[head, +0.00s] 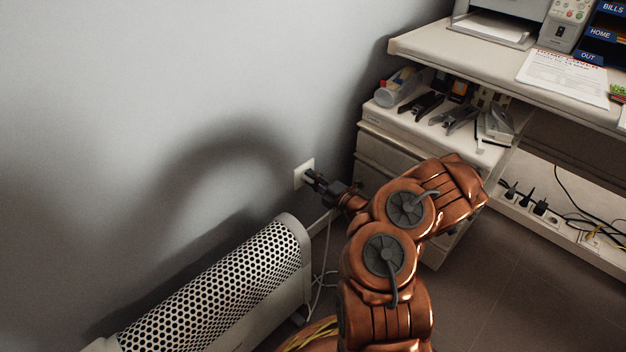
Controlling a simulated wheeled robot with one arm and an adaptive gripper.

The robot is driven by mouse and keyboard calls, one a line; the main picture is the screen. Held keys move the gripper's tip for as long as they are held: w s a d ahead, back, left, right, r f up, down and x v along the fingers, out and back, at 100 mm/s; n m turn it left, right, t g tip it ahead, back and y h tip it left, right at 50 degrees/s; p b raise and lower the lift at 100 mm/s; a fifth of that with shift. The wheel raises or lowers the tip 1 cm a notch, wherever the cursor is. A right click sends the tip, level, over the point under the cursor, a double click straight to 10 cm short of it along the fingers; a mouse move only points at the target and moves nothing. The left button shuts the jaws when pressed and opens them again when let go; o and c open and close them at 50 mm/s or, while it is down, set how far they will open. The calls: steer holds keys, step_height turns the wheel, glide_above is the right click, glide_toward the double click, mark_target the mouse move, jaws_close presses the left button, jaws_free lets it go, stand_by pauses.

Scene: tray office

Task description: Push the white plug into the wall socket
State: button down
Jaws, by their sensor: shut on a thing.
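The white wall socket (301,177) is a small plate on the grey wall, left of the drawer cabinet. My gripper (311,176) is right at the socket, its dark fingers pointing at the plate and covering its right part. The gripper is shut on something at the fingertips. The white plug itself cannot be made out, as the fingers hide it. I cannot tell whether the plug touches the socket or is inside it. A thin white cable (325,262) hangs below the gripper, beside the heater, down to the floor.
A white perforated heater (215,300) stands against the wall at lower left. A drawer cabinet (385,150) with staplers and other tools on top is right of the socket. A desk (440,50) with a printer stands above it. A power strip (540,208) with black plugs lies at right.

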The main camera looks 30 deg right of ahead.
steer(key=c, duration=0.9)
jaws_free()
steer(key=shift+o, duration=0.2)
steer(key=shift+s, duration=0.1)
steer(key=v, duration=1.1)
steer(key=shift+s, duration=0.4)
steer(key=shift+d, duration=0.15)
